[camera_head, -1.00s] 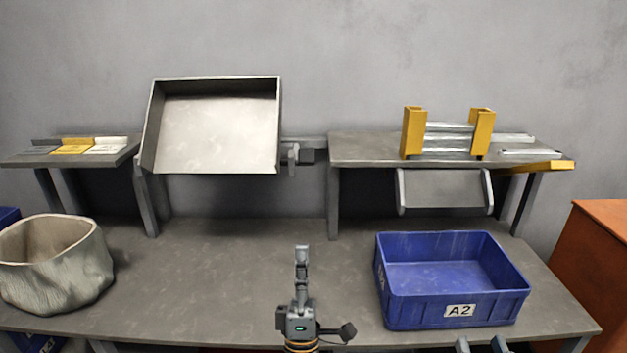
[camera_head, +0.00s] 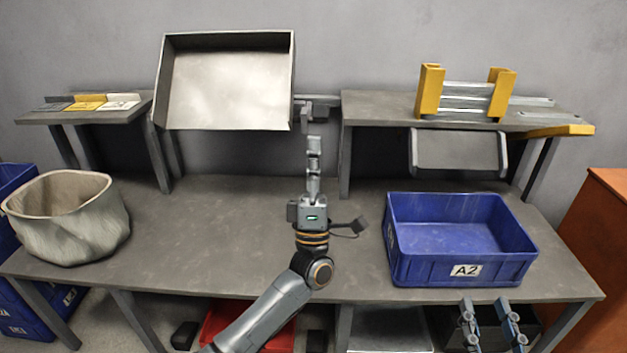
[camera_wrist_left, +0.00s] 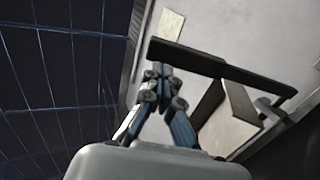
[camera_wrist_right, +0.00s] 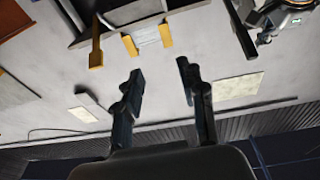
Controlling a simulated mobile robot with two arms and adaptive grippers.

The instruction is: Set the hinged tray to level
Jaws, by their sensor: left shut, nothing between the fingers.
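The hinged tray (camera_head: 228,88) is a large grey metal tray with raised walls in the back left of the head view. It is tilted, its inside facing me. A small bracket with a dark knob (camera_head: 307,113) is beside its lower right corner. My left gripper (camera_head: 314,143) is shut and empty just below and in front of that knob; I cannot tell whether they touch. In the left wrist view its fingertips (camera_wrist_left: 163,74) are together close to a dark bar (camera_wrist_left: 215,65). My right gripper (camera_head: 490,308) is open and empty at the bench's front right.
A blue bin marked A2 (camera_head: 465,272) stands on the bench's right. A pale fabric-like basket (camera_head: 68,226) stands at the left. A raised shelf (camera_head: 380,107) at the right holds yellow uprights with metal bars (camera_head: 466,102). The bench middle (camera_head: 240,225) is clear.

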